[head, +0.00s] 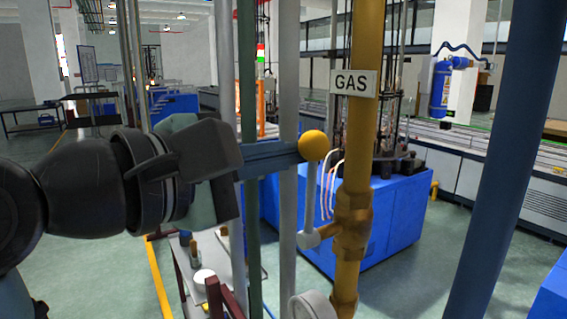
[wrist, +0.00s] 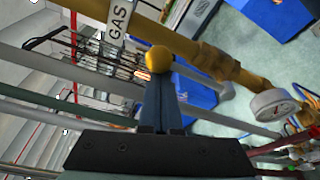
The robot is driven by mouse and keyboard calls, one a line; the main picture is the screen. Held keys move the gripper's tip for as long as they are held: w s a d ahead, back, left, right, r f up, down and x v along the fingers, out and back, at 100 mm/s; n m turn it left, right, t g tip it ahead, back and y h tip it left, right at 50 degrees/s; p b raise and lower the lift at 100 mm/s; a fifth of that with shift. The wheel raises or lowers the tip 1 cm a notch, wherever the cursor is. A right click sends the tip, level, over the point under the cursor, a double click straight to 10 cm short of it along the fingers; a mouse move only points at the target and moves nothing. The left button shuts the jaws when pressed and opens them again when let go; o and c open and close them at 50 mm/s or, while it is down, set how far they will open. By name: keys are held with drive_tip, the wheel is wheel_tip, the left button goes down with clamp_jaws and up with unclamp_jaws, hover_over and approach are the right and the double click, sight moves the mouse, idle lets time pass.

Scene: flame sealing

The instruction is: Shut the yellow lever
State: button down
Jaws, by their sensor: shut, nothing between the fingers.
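The lever is a grey rod (head: 312,205) with a round yellow knob (head: 314,145) on its upper end. It stands nearly upright beside the yellow gas pipe (head: 362,120), rising from a brass valve body (head: 351,222). My gripper (head: 297,152) comes from the left with its blue fingers together and empty, tips at the left side of the knob. In the wrist view the knob (wrist: 159,59) sits just beyond the closed fingertips (wrist: 155,82). Whether they touch it I cannot tell. The knob hides part of the rod in the wrist view.
A "GAS" sign (head: 353,83) is on the pipe above the valve. Green (head: 249,130) and grey (head: 289,105) upright pipes stand close to my gripper. A round gauge (wrist: 273,105) is near the valve. A thick blue post (head: 505,150) stands at right.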

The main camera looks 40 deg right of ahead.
sight(309, 179)
drive_tip(key=shift+s+a+f+m+h+b, duration=0.15)
drive_tip(key=shift+s+m+b, duration=0.25)
drive_tip(key=shift+b, duration=0.7)
drive_tip(key=shift+s+d+f+m+h+b, duration=0.15)
drive_tip(key=shift+s+m+b, duration=0.25)
drive_tip(key=shift+b, duration=0.75)
drive_tip(key=shift+s+a+f+m+b, duration=0.1)
drive_tip(key=shift+s+f+m+b, duration=0.25)
drive_tip(key=shift+b, duration=0.75)
drive_tip(key=s+m+b, duration=0.1)
drive_tip(key=b, duration=0.2)
drive_tip(key=shift+s+m+t, duration=0.25)
drive_tip(key=shift+t, duration=0.05)
drive_tip(key=s+f+m+g+h+b, duration=0.1)
drive_tip(key=s+f+m+h+b, duration=0.2)
drive_tip(key=b, duration=1.5)
drive_tip(key=shift+s+a+f+m+g, duration=0.3)
drive_tip(key=shift+s+f+m, duration=1.85)
drive_tip(key=shift+m, duration=1.85)
drive_tip(key=shift+b, duration=0.3)
drive_tip(key=b+v, duration=0.1)
drive_tip(key=v, duration=0.6)
drive_tip(key=shift+a, duration=0.25)
